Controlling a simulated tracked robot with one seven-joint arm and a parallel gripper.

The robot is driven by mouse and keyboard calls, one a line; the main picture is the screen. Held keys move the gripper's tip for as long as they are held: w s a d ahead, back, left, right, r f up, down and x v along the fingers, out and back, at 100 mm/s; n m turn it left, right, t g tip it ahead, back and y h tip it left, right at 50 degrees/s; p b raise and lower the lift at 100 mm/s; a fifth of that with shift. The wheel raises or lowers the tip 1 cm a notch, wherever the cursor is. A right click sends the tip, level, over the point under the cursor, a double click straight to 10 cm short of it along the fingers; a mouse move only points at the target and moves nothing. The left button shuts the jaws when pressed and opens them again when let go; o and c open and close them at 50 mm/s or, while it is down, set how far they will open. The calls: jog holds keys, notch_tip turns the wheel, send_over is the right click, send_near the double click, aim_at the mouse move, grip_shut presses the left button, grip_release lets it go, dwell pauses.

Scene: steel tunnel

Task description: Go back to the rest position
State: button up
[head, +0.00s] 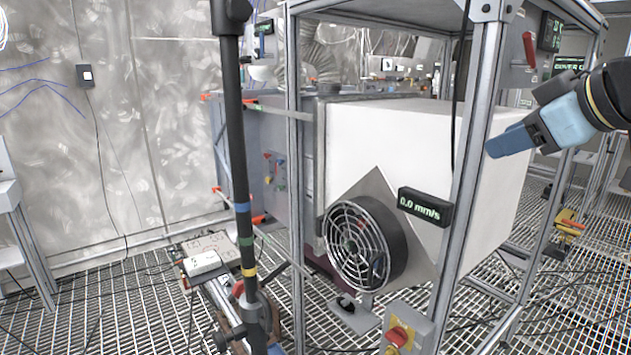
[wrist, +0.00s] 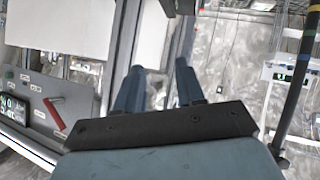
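My gripper (head: 497,146) is at the right of the head view, in front of the right part of the large white box (head: 400,135). Its blue fingers point left. In the wrist view the two fingers of my gripper (wrist: 159,82) stand apart with a gap between them. Nothing is held between them. A metal frame post shows beyond the gap.
A metal frame post (head: 473,150) stands left of my gripper. A red lever (head: 528,48) is above; a similar red lever (wrist: 55,113) shows on a grey panel in the wrist view. A fan (head: 362,245), a speed display (head: 426,206) and a dark pole (head: 236,130) stand left.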

jog(key=a+f+m+g+h, duration=0.2)
jog(key=f+m+g, duration=0.3)
jog(key=f, duration=1.1)
jog(key=shift+s+a+m+g+h, duration=0.35)
jog(key=shift+a+m, duration=0.5)
jog(key=shift+m, duration=0.35)
dwell(0.4)
